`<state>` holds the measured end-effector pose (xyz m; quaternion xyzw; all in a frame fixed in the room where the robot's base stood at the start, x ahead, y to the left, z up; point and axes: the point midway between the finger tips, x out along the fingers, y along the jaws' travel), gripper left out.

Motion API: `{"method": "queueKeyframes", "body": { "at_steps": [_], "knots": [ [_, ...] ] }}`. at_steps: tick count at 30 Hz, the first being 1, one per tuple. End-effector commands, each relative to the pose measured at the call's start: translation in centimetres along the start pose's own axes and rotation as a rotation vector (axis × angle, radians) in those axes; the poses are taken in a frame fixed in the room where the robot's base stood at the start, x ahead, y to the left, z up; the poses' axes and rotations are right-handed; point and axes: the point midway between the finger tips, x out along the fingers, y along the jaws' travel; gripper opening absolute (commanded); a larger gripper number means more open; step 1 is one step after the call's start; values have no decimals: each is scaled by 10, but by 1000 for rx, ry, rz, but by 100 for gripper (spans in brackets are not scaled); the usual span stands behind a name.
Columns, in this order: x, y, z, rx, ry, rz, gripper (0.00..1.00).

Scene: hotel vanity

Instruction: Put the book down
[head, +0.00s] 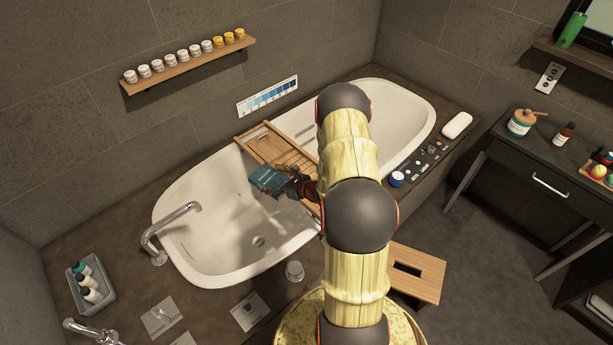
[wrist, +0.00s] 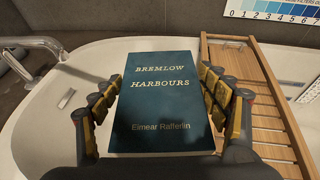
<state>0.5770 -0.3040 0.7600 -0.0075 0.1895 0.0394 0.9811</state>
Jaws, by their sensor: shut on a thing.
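The book (wrist: 162,112) is dark blue-green, with "BREMLOW HARBOURS" and "Eimear Rafferlin" on its cover. My gripper (wrist: 165,105) is shut on it, with a finger on each side. In the head view the book (head: 267,179) is over the bathtub, close to the left edge of the wooden bath tray (head: 258,134). My gripper (head: 288,184) is at the book's right side there, and my arm hides part of the tray. In the wrist view the slatted tray (wrist: 262,107) lies to the right of the book. Whether the book touches the tray is unclear.
The white bathtub (head: 185,215) has a chrome faucet (head: 172,228) at its left end. A wooden stool (head: 417,273) stands in front of the tub.

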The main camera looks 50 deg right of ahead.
Motion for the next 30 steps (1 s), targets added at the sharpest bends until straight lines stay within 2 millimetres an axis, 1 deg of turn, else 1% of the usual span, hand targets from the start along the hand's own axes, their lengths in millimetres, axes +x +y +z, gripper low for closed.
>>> {"method": "queueKeyframes", "body": {
  "at_steps": [1, 3, 6, 9, 11, 14, 24, 27, 30],
  "knots": [
    [-8, -16, -2, 18, 2, -42, 46],
    [-17, -34, -7, 38, 6, -91, 46],
    [-26, -51, -13, 57, 9, -141, 46],
    [-30, -62, -16, 68, 11, -168, 46],
    [-30, -68, -19, 70, 11, -177, 46],
    [-24, -83, -24, 72, 11, -181, 46],
    [13, -153, -47, 69, 10, -180, 46],
    [26, -165, -65, 72, 12, -178, 46],
    [35, -178, -77, 71, 12, -178, 46]
  ]
}}
